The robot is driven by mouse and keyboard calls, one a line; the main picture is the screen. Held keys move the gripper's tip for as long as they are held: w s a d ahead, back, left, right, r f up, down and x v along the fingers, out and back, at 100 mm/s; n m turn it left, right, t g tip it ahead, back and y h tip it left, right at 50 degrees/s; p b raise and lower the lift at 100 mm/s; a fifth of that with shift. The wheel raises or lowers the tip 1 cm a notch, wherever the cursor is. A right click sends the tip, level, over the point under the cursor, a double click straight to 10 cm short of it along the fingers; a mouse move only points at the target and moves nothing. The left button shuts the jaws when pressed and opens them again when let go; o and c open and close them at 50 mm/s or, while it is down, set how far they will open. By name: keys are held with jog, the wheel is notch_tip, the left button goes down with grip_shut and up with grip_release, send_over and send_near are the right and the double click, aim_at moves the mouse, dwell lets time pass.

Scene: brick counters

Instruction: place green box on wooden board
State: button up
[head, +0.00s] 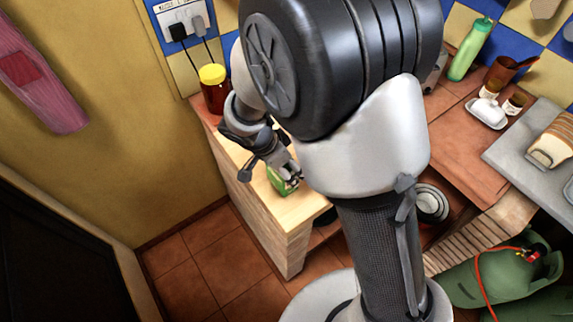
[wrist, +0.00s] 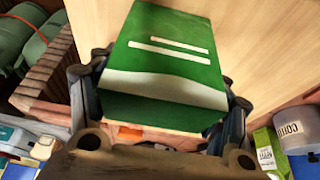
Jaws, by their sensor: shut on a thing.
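The green box (head: 280,184) with white stripes is between the fingers of my gripper (head: 286,175), which is shut on it. In the wrist view the green box (wrist: 165,50) fills the middle, with a finger of my gripper (wrist: 163,98) on each side. The pale wooden board (head: 292,212) lies under the box on the left end of the counter. It also shows behind the box in the wrist view (wrist: 268,50). I cannot tell whether the box touches the board. My arm hides part of the board and counter in the head view.
A jar with a yellow lid (head: 213,88) stands behind the board by the wall. A green bottle (head: 470,50), a white butter dish (head: 488,112) and sliced bread (head: 552,142) are at the right. Several packages and a canister (wrist: 297,132) show in the wrist view.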

jog(key=shift+f, duration=0.1)
jog(key=o, duration=1.1)
jog(key=shift+c, duration=0.2)
